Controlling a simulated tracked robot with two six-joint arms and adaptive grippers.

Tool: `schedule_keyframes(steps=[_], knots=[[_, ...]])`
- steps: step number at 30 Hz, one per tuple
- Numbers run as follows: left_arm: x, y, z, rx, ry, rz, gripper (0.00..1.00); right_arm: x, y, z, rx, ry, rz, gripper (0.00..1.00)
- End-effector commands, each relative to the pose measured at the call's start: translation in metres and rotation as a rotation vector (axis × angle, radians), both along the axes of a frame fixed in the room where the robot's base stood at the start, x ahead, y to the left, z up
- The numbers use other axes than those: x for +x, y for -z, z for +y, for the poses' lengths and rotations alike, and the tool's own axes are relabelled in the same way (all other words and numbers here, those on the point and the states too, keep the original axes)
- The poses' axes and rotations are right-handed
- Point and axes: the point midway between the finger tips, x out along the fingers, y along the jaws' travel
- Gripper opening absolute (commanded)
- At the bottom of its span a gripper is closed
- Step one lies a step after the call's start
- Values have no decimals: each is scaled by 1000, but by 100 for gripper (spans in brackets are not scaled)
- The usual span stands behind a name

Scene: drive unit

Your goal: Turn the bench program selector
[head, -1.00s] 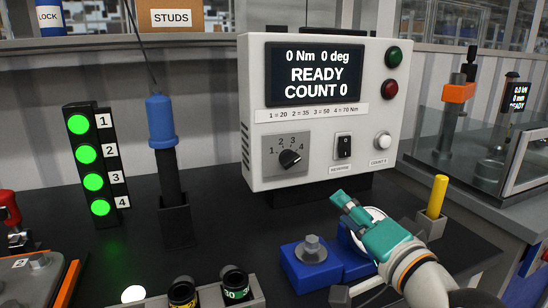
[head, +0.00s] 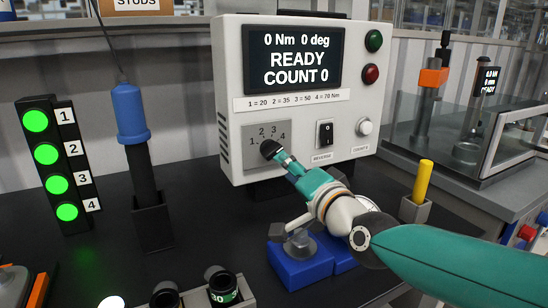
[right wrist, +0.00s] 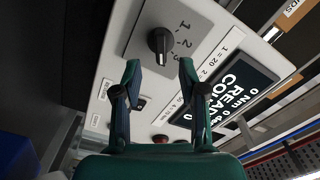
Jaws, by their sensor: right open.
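The program selector is a black knob (head: 268,148) on a grey plate numbered 1 to 4, on the front of the white bench controller (head: 230,100). In the head view my right gripper (head: 283,160) is at the knob's lower right and partly covers it. In the right wrist view the knob (right wrist: 159,42) stands just beyond the open fingertips (right wrist: 160,70), between their lines, and nothing is in the jaws. Which number the knob points at cannot be told for sure. The display (head: 293,62) reads 0 Nm 0 deg, READY, COUNT 0. My left gripper is not in view.
A rocker switch (head: 325,133) and a white button (head: 365,127) sit right of the selector. A blue-topped tool (head: 130,112) and green lamps (head: 45,153) are at left.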

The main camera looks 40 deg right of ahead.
Motion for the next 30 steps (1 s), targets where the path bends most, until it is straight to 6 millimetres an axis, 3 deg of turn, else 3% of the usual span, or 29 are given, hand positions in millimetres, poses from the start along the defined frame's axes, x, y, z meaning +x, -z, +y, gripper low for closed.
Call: schedule_keyframes(steps=[3,9,15,24,30], knots=[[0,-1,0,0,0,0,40,26,1,-8,1,0,2,42],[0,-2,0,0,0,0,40,56,0,-18,1,1,1,42],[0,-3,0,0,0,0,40,69,-1,-23,0,2,-1,42],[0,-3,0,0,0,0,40,70,0,-23,1,2,-1,42],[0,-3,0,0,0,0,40,70,0,-23,1,2,-1,8]])
